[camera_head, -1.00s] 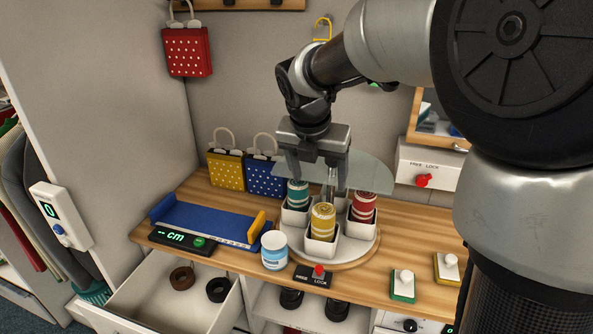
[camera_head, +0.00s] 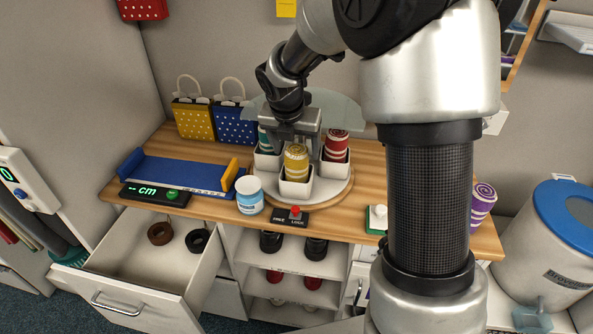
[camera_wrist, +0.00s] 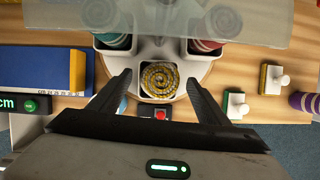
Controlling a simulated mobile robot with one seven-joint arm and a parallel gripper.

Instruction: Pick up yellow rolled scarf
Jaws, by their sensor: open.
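The yellow rolled scarf (camera_head: 296,161) stands upright in a white square cup (camera_head: 297,187) at the front of a round turntable (camera_head: 325,200). In the wrist view the scarf (camera_wrist: 159,80) shows from above as a yellow spiral, between the fingers in the picture. My gripper (camera_head: 297,140) is open and empty, just above and behind the scarf in the head view. In the wrist view its fingers (camera_wrist: 158,88) spread to the left and right of the cup. I cannot tell how far above the scarf the fingertips are.
A red rolled scarf (camera_head: 337,144) and a teal one (camera_head: 265,140) stand in neighbouring cups. A translucent curved panel (camera_head: 342,108) rises behind them. A drawer (camera_head: 130,270) is open at left.

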